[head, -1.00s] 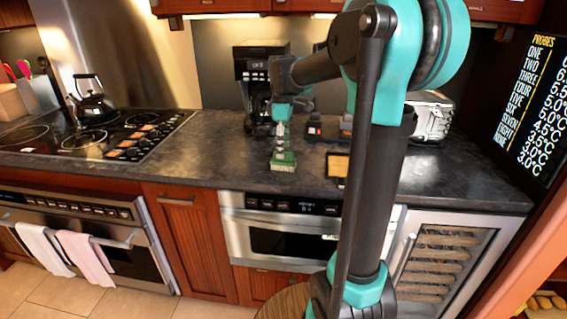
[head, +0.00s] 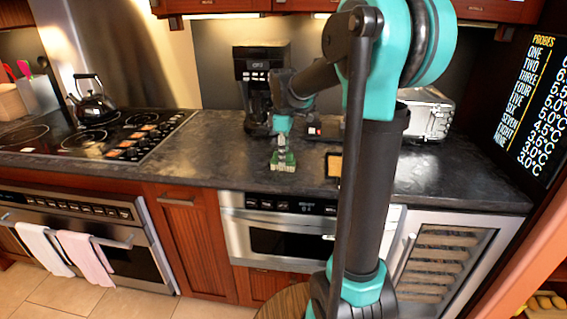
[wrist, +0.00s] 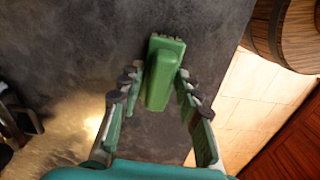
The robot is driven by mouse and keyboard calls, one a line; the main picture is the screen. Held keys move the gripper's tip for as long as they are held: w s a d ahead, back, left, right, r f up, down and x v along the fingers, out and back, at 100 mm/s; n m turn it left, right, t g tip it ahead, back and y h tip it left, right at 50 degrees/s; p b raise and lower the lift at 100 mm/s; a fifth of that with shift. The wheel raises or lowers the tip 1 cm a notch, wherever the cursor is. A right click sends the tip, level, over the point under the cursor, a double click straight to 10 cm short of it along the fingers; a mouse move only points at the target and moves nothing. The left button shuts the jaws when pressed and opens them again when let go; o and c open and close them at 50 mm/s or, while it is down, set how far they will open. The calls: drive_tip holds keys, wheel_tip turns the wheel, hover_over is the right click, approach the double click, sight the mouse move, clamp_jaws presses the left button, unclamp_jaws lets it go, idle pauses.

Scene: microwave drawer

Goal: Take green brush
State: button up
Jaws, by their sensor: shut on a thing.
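The green brush (head: 283,164) is on or just above the dark countertop (head: 215,160) near its front edge. In the wrist view the brush (wrist: 162,78) shows its green back, with bristle tufts at the far end. My gripper (head: 282,146) is over the brush in the head view, pointing down. In the wrist view my gripper (wrist: 158,88) has one finger on each side of the brush and is shut on it. The finger contact is partly hidden by the brush body.
A coffee maker (head: 259,72) stands behind my gripper. A yellow-brown block (head: 334,165) lies to the right, with a toaster (head: 428,112) farther right. The stove with a kettle (head: 91,108) is at left. The microwave drawer (head: 280,238) is below the counter edge.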

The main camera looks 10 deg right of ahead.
drive_tip(key=shift+r, duration=0.1)
wheel_tip(320, 180, up, 20)
drive_tip(key=shift+f, duration=0.1)
idle(0.5)
drive_tip(key=o, duration=0.5)
drive_tip(key=c, duration=0.4)
